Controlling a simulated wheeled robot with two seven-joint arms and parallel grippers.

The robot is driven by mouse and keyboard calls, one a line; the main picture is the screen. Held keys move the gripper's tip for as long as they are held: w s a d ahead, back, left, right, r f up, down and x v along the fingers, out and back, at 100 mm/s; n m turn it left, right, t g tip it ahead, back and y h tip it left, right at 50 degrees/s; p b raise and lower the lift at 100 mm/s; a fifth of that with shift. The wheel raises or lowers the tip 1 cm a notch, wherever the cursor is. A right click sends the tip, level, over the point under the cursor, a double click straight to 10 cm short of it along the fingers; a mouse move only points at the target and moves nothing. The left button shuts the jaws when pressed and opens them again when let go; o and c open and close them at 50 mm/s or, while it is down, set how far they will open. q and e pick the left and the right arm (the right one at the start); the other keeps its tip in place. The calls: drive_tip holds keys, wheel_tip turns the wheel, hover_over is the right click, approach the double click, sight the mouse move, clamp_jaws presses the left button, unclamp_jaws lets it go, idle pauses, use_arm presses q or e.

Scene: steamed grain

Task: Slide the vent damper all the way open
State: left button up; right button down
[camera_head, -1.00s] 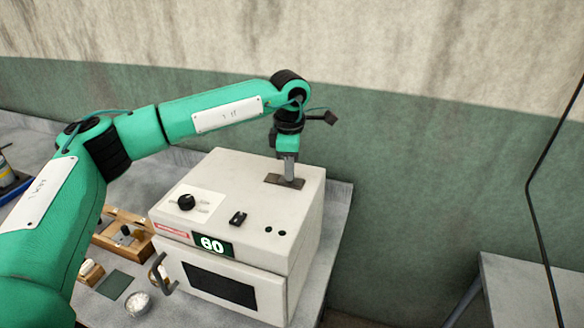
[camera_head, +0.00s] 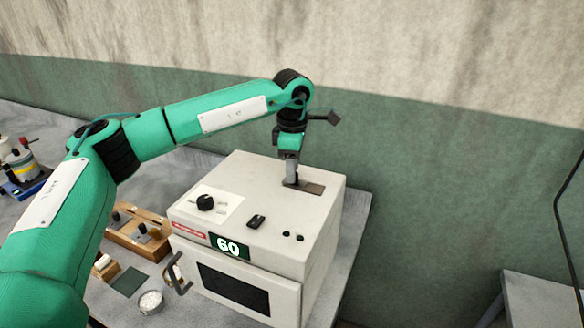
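The vent damper (camera_head: 313,188) is a flat dark plate on the top of the white steam oven (camera_head: 270,205), near its back edge. My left gripper (camera_head: 291,180) points straight down at the left end of this plate. Its fingers show as one narrow grey column, so it looks shut. Its tips hide that end of the damper. I cannot see whether a knob or tab is between them. The right part of the plate is bare. My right gripper is out of view.
The oven's top also has a black dial (camera_head: 205,202) and a small black switch (camera_head: 256,221). A wooden rack (camera_head: 137,235) and a bowl of white grain (camera_head: 150,302) stand left of the oven. A green wall is behind.

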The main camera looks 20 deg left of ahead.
use_arm(q)
wheel_tip(320, 180, up, 13)
drive_tip(key=b, duration=0.3)
drive_tip(key=shift+a+r+b, duration=0.15)
drive_tip(key=shift+r+b, duration=0.05)
drive_tip(key=shift+b, duration=0.1)
